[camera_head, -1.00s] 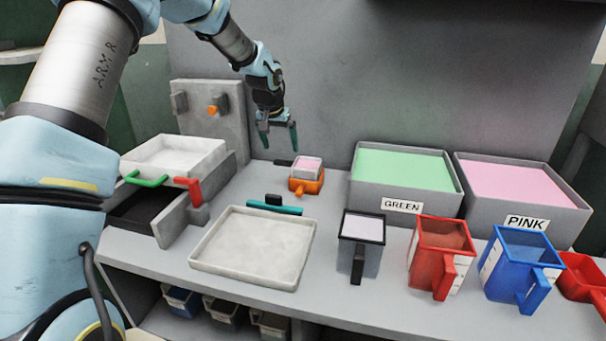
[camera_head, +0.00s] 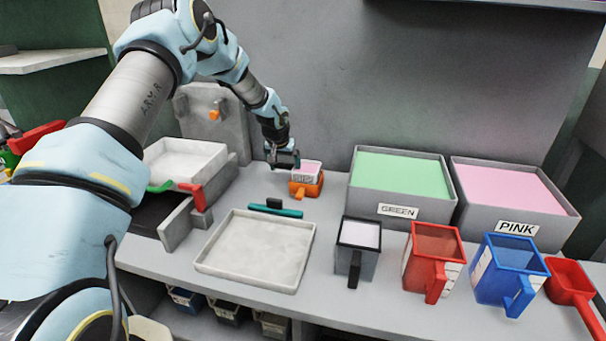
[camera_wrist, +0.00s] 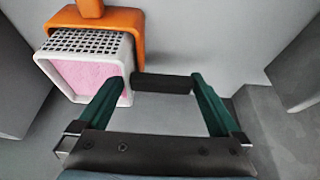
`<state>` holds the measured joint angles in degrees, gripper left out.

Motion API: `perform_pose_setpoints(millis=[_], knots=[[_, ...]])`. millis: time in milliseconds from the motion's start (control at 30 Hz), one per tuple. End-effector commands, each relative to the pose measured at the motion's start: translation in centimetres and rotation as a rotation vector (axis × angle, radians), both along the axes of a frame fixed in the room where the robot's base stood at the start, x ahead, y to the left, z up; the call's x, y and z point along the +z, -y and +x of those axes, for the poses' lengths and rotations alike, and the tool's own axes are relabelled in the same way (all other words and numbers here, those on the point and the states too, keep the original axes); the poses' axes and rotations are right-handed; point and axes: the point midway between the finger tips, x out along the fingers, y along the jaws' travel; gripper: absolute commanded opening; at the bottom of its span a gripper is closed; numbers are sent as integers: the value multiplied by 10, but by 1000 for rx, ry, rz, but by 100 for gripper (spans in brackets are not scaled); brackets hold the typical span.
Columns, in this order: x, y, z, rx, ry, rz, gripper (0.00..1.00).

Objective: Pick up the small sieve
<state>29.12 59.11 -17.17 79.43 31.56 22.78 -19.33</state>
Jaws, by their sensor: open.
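The small sieve (camera_head: 306,170) is a white square frame with a perforated grid and pink inside. It rests on an orange holder (camera_head: 301,190) near the back wall. In the wrist view the sieve (camera_wrist: 88,60) is at upper left, beside the orange holder (camera_wrist: 118,20). Its short black handle (camera_wrist: 162,84) sticks out to the right and appears between my fingertips. My gripper (camera_head: 283,164) is open, close beside the sieve on its left, and holds nothing. In the wrist view my gripper (camera_wrist: 160,88) has its left finger near the sieve wall. Contact cannot be told.
A shallow grey tray (camera_head: 203,258) lies in front. A teal-handled tool (camera_head: 276,209) lies between. Green (camera_head: 397,225) and pink (camera_head: 505,245) labelled bins stand to the right, with a grey cup (camera_head: 345,262), red jug (camera_head: 425,268) and blue jug (camera_head: 495,290). A press (camera_head: 205,200) stands left.

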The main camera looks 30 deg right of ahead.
Motion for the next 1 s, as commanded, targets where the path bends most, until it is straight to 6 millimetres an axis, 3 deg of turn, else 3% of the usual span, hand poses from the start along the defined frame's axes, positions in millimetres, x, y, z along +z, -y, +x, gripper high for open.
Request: perform_pose_setpoints(millis=[167, 900, 1000], knots=[[0, 0, 0, 0, 0, 0, 99], [0, 0, 0, 1, 0, 0, 16], [1, 0, 0, 1, 0, -1, 15]])
